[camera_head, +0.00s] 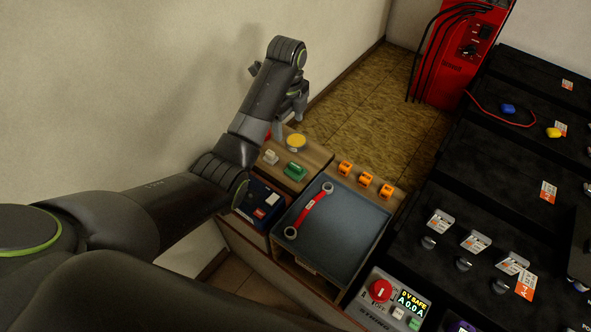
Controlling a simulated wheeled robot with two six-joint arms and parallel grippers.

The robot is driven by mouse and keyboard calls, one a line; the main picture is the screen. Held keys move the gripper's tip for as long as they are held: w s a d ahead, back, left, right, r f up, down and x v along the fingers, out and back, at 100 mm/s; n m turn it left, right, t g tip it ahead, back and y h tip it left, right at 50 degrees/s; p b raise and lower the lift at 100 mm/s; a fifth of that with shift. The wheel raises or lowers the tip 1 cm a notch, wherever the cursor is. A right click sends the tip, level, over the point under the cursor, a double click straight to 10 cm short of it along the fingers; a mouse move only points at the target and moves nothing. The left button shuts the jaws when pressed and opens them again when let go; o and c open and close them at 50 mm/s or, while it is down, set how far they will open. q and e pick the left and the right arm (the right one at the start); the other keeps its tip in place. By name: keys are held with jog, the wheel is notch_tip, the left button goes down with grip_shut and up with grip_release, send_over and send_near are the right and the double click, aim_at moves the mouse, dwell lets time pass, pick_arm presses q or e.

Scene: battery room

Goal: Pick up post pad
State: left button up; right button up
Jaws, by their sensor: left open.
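A small round pad with a yellow top (296,141) lies on the back part of a wooden tray bench; it looks like the post pad, though I cannot be sure. My left gripper (289,125) is open, just above and behind this pad, its fingers pointing down. It holds nothing that I can see, and a gap seems to separate it from the pad. My left arm comes in from the left and hides part of the bench's back left corner. My right gripper is not in view.
A green block (295,172) and a pale block (270,157) sit near the pad. Several orange clips (366,179) stand to the right. A red wrench (309,211) lies on a grey mat (345,228). Black battery units (480,170) fill the right; a wall rises behind my arm.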

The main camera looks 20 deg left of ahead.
pick_arm(q)
jog(key=b, duration=0.4)
send_over(292, 163)
notch_tip(292, 163, down, 4)
jog(key=f, duration=0.7)
jog(key=shift+w+a+f, duration=0.1)
jog(key=shift+w+a, duration=0.15)
jog(key=shift+a, duration=0.1)
jog(key=shift+s+d+f, duration=0.1)
jog(key=shift+f, duration=0.9)
jog(key=shift+s+d+f, duration=0.1)
jog(key=shift+s+f, duration=0.05)
jog(key=shift+f, duration=0.8)
jog(key=shift+s+d+f, duration=0.1)
jog(key=shift+f, duration=0.9)
jog(key=shift+c, duration=0.4)
jog(key=c, duration=1)
